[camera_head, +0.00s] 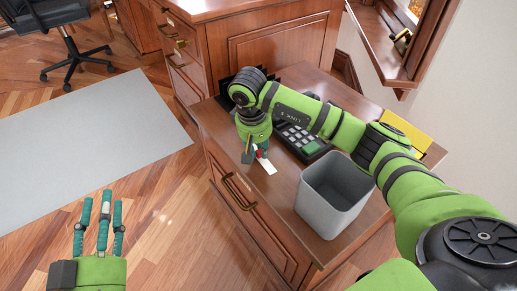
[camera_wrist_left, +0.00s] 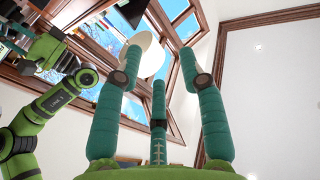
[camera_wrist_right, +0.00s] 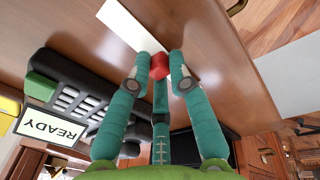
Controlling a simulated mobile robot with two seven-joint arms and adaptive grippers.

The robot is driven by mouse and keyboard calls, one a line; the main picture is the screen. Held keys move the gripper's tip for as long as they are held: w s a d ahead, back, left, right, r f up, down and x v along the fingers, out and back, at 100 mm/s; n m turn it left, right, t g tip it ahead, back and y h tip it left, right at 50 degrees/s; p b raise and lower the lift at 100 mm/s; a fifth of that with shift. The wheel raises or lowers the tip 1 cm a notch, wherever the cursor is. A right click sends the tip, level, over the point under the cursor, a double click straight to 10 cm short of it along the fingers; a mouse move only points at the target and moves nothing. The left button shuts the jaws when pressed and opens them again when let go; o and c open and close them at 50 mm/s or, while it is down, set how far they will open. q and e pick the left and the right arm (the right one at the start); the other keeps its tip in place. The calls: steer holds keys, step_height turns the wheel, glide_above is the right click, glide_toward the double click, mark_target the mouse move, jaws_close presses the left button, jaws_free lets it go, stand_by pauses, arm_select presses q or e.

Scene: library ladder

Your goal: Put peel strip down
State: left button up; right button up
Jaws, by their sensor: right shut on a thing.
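The peel strip is a thin white strip (camera_wrist_right: 126,24) with a red block-like part (camera_wrist_right: 158,66) between my right fingertips. My right gripper (camera_wrist_right: 161,60) is shut on it at the red part. In the head view, the white strip (camera_head: 267,165) shows just below my right gripper (camera_head: 257,152), over the wooden cabinet top near its left edge. I cannot tell whether the strip touches the wood. My left gripper (camera_head: 101,208) is raised at the lower left over the floor, fingers apart and empty; it also shows in the left wrist view (camera_wrist_left: 163,70).
A grey open bin (camera_head: 334,194) stands on the cabinet top (camera_head: 290,187), right of the strip. A dark keypad device (camera_head: 303,141) lies behind it, with a READY label (camera_wrist_right: 50,128) in the right wrist view. A yellow item (camera_head: 407,131) is farther right. Bare wood surrounds the strip.

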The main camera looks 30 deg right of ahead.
steer(key=o, duration=0.7)
steer(key=shift+r, duration=0.15)
steer(key=r, duration=0.1)
steer(key=r+p, duration=0.1)
steer(key=r, duration=0.3)
steer(key=shift+s+a+r+p, duration=0.15)
steer(key=shift+a+r+p, duration=0.1)
steer(key=shift+a+p, duration=0.15)
arm_select(q)
steer(key=s+a+f+n+g+y, duration=0.1)
steer(key=s+a+f+g+y, duration=0.1)
steer(key=f+g, duration=0.3)
steer(key=s+a+f+g+y+p, duration=0.1)
steer(key=s+a+f+g+y, duration=0.1)
steer(key=f, duration=0.9)
steer(key=s+a+g, duration=0.1)
steer(key=a+g, duration=0.1)
steer(key=g, duration=0.1)
steer(key=shift+f+n+y, duration=0.25)
steer(key=shift+n+y, duration=0.15)
arm_select(e)
step_height(320, 180, up, 6)
steer(key=shift+s+a, duration=0.2)
steer(key=shift+a, duration=0.25)
arm_select(q)
steer(key=shift+f, duration=0.1)
arm_select(e)
steer(key=shift+r, duration=0.1)
